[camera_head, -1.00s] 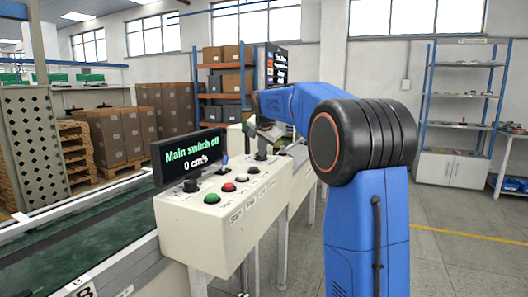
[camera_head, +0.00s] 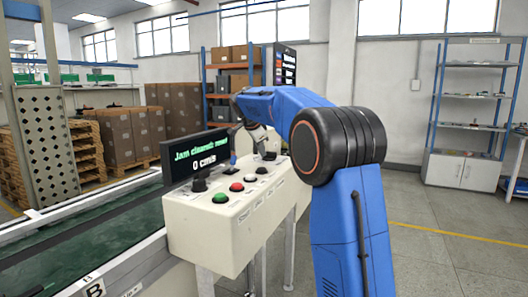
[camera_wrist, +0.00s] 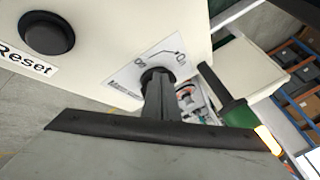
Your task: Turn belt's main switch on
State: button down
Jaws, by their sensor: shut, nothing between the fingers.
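The main switch is a black rotary knob (camera_wrist: 160,92) on a white plate marked for on and off in the wrist view. In the head view the knob (camera_head: 269,156) stands at the far end of the cream control box (camera_head: 222,235). My gripper (camera_head: 257,139) is shut and empty, close above the knob. In the wrist view its grey, black-edged finger part (camera_wrist: 150,130) lies right by the knob; I cannot tell whether they touch.
A black Reset button (camera_wrist: 47,33) is near the switch. Green (camera_head: 219,197) and red (camera_head: 236,187) buttons, more buttons and a blue lever (camera_head: 233,160) sit along the box. The green belt (camera_head: 90,231) runs at left. Open floor lies at right.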

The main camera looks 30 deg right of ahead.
jog(key=shift+w+a, duration=0.15)
jog(key=shift+w, duration=0.55)
jog(key=shift+w+r, duration=0.25)
jog(key=shift+w, duration=0.2)
